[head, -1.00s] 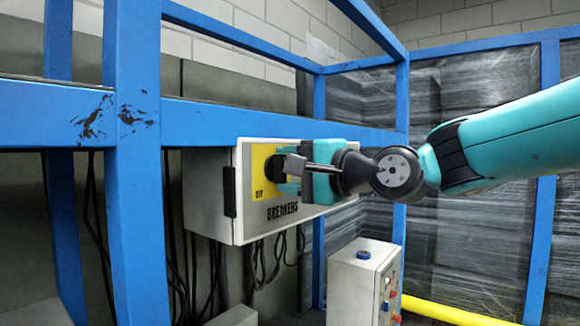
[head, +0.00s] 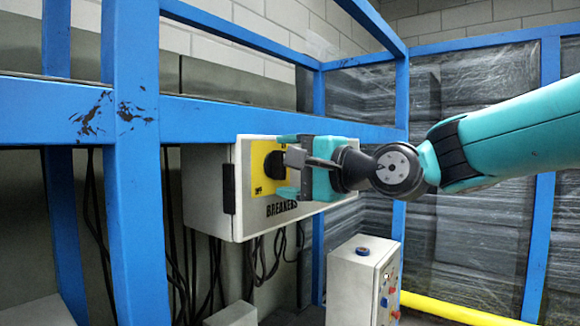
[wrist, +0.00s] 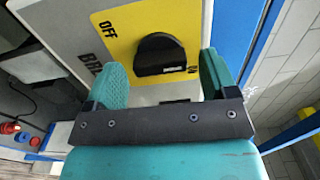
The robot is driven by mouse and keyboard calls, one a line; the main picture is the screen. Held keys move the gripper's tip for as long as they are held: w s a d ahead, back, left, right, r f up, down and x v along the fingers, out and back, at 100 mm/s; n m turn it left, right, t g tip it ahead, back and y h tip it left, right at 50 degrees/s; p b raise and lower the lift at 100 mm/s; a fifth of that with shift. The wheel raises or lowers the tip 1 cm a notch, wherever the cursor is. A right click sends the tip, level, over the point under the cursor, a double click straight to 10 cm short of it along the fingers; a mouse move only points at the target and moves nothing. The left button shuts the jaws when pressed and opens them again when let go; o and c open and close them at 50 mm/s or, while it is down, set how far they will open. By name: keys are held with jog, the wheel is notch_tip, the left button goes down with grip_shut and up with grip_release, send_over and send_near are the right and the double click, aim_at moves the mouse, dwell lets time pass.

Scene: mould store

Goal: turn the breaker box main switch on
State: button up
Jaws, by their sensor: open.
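The breaker box (head: 225,222) is a pale grey box with "BREAKERS" lettering, hung on the blue frame. Its yellow plate (head: 258,149) carries a black main switch knob (head: 272,165). In the wrist view the knob (wrist: 161,57) shows on the yellow plate (wrist: 120,42), with "OFF" printed at the upper left. I cannot tell for sure which mark the knob points to. My gripper (head: 284,166) is open in front of the plate. In the wrist view its teal fingers (wrist: 163,68) stand on either side of the knob, apart from it. My gripper hides the plate's right part in the head view.
The blue frame's upright (head: 133,200) and crossbar (head: 225,115) stand close left and above the box. A grey control box (head: 350,285) with coloured buttons stands below right. Dark cables hang under the breaker box. A yellow pipe (head: 460,311) runs at lower right.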

jog(key=b+v, duration=0.7)
jog(key=v, duration=1)
jog(key=shift+s+d, duration=0.15)
